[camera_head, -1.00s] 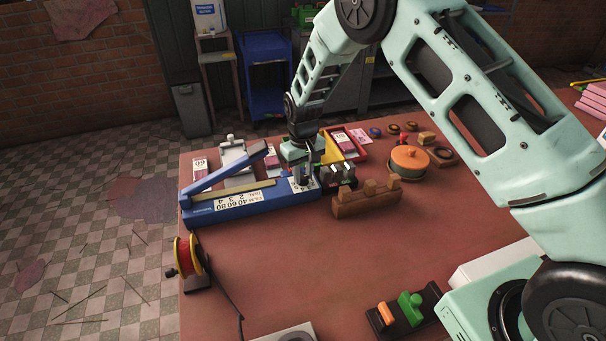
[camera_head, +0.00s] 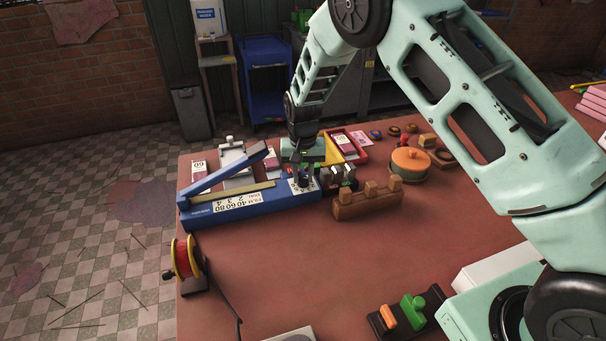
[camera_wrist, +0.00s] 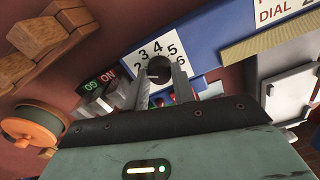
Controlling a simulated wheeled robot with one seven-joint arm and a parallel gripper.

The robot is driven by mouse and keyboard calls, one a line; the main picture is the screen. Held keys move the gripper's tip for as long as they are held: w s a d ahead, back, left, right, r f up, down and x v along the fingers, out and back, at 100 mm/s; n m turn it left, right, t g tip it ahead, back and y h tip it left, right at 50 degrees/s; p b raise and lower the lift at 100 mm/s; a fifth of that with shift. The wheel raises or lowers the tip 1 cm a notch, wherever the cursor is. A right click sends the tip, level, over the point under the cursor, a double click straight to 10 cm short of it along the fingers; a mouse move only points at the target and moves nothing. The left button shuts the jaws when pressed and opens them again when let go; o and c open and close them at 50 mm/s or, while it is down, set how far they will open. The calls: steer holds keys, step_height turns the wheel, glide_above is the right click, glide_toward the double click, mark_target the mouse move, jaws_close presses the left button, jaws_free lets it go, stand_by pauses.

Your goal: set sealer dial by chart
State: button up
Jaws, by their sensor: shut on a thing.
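The blue sealer (camera_head: 260,209) lies along the left of the table with its lever arm (camera_head: 228,169) raised. Its white chart (camera_head: 237,199) reads FILM 40 60 80 over DIAL 2 3 4. The black dial knob (camera_wrist: 159,69) sits at the sealer's end on a white numbered plate (camera_wrist: 145,54) showing 2 to 6. My gripper (camera_wrist: 158,84) is shut on the knob, one finger on each side. It also shows in the head view (camera_head: 302,183), pointing down at the dial. A pale mark shows on the knob, but the number it points to is unclear.
A green and red ON switch (camera_wrist: 98,83) is close beside the dial. A wooden block rack (camera_head: 368,203) and an orange-lidded pot (camera_head: 410,163) stand to the right. A packet marked 60 (camera_head: 199,171) lies behind the sealer. A red wire spool (camera_head: 186,258) is at front left. The middle front table is clear.

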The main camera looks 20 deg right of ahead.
mark_target(303, 178)
steer(key=o, duration=1)
step_height(303, 178, up, 18)
steer(key=b, duration=0.3)
steer(key=shift+f, duration=0.25)
steer(key=s+a+r+n+y, duration=0.1)
steer(key=s+a+n, duration=0.15)
steer(key=s, duration=0.35)
steer(key=s+a+r+n, duration=0.1)
steer(key=s+a, duration=0.3)
steer(key=s, duration=0.2)
steer(key=s+f+n, duration=0.1)
steer(key=s+n, duration=0.1)
steer(key=s, duration=0.6)
steer(key=s+n, duration=0.3)
steer(key=s, duration=0.6)
steer(key=s+f+n, duration=0.1)
steer(key=s+n, duration=0.1)
steer(key=s, duration=0.7)
steer(key=shift+d+f, duration=0.1)
steer(key=shift+f, duration=0.2)
